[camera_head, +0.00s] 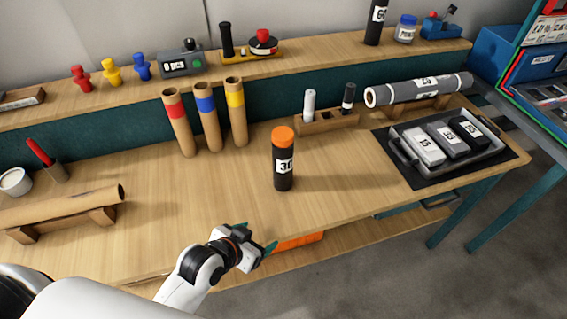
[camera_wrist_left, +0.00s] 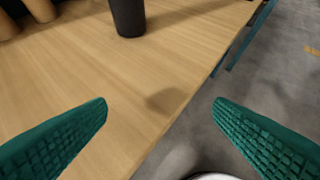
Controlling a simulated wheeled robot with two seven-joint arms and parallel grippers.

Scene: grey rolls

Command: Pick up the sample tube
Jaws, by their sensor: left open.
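A black tube (camera_head: 284,172) with an orange cap and a white label reading "30" stands upright near the middle of the bench. Its lower part also shows in the left wrist view (camera_wrist_left: 128,15), at the top. My left gripper (camera_head: 257,238) is at the bench's front edge, nearer to me than the tube and apart from it. Its green fingers are spread wide in the left wrist view (camera_wrist_left: 160,103), with nothing between them. My right gripper is not in view.
Three cardboard tubes (camera_head: 207,118) with coloured bands stand behind. A wooden rack (camera_head: 328,122) holds small tubes. A grey roll (camera_head: 420,90) lies at the back right, a tray (camera_head: 404,154) in front of it. A cardboard roll (camera_head: 60,208) rests at left. Bench around the black tube is clear.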

